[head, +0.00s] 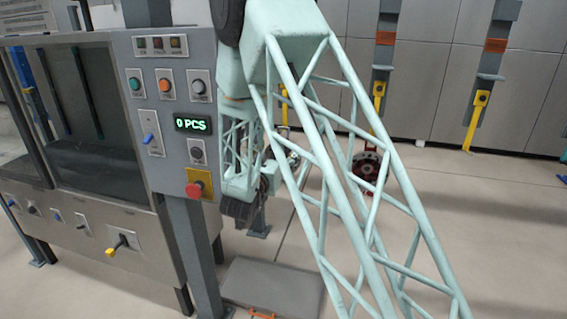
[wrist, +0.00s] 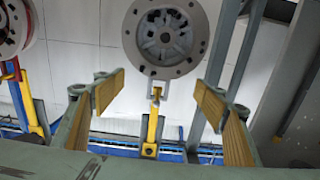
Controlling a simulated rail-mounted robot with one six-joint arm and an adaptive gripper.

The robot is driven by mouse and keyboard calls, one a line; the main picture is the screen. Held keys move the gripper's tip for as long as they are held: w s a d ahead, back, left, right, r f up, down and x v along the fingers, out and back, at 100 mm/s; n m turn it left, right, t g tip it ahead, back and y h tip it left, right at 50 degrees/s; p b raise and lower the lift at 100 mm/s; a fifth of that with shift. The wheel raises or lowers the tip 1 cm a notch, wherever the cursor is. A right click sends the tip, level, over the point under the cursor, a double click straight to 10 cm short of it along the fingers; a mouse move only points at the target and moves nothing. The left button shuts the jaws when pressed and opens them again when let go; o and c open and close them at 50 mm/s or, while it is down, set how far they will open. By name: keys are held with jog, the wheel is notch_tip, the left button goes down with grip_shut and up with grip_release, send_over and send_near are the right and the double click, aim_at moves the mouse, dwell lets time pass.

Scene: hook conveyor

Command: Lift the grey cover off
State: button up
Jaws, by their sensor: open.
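A red round part (wrist: 14,28) hangs left of the cover; a red part also shows in the head view (head: 367,168). A control panel (head: 170,110) reading "0 PCS" stands close left of my arm. A grey plate (head: 270,283) lies low in front. Open floor is at right.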

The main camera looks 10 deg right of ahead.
jog(key=shift+x, duration=1)
jog(key=shift+b+x, duration=0.6)
jog(key=shift+x, duration=2)
